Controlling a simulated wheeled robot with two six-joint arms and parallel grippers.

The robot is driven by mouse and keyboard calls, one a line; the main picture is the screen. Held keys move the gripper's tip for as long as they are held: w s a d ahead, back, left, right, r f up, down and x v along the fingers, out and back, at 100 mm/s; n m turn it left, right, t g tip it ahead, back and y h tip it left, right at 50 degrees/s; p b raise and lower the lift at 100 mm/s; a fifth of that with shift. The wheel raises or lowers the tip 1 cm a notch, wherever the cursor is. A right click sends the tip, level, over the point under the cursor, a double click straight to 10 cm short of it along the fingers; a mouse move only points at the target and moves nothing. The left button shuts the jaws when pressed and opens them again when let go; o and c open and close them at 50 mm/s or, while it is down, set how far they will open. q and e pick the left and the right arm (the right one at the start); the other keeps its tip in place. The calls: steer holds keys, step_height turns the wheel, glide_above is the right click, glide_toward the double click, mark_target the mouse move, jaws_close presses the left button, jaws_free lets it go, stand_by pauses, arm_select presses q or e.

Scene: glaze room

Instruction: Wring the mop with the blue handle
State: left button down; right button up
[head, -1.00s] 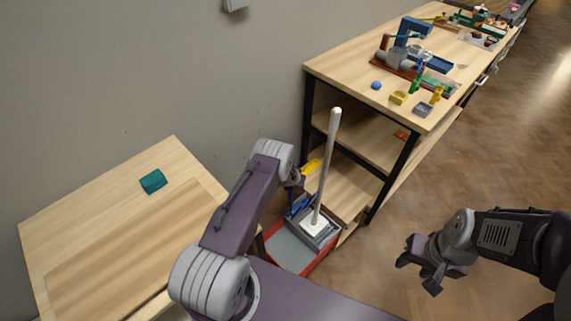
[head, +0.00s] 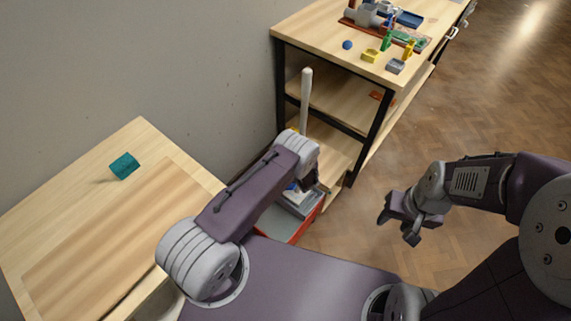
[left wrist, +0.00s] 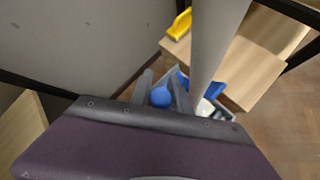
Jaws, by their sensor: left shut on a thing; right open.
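A mop with a pale pole (head: 306,100) stands almost upright in a grey wringer (head: 302,206) on a red bucket (head: 270,224). The pole (left wrist: 218,40) and part of the white mop head (left wrist: 205,107) show in the left wrist view. My left gripper (head: 308,182) is down at the wringer, beside the pole. In the left wrist view its fingers are shut on the round end of the blue handle (left wrist: 160,97); the rest of the handle is partly hidden. My right gripper (head: 397,228) is open and empty above the floor at the right.
A yellow piece (left wrist: 180,24) is by the shelf behind the bucket. A wooden workbench (head: 290,28) with several small parts and lower shelves stands behind. A wooden table (head: 60,200) with a teal block (head: 124,166) is at the left. The floor at right is clear.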

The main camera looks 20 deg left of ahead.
arm_select(q)
steer(key=c, duration=1.2)
jaws_free()
steer(key=shift+c, duration=0.2)
steer(key=p+v, duration=0.1)
steer(key=v, duration=0.8)
steer(key=shift+r, duration=0.1)
